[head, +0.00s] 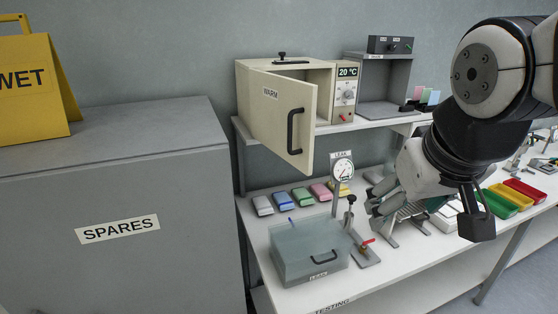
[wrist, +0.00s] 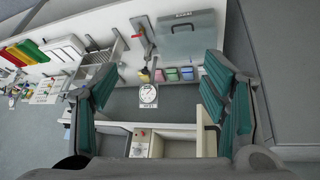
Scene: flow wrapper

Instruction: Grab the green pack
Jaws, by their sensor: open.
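The green pack (head: 302,196) lies on the white bench, between a blue pack (head: 280,200) on its left and a pink pack (head: 321,192) on its right. In the wrist view the small green pack (wrist: 171,74) shows between the open fingers, some distance beyond them. My gripper (head: 430,212) is open and empty, to the right of the packs in the head view. It also shows in the wrist view (wrist: 160,68) with its teal pads wide apart. Nothing hides the green pack.
A clear lidded box (head: 308,252) stands in front of the packs. A gauge (head: 342,170) stands right of them. The cream warming cabinet (head: 272,75) has its door hanging open above them. A grey SPARES cabinet (head: 110,190) fills the left. Coloured trays (head: 508,200) lie right.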

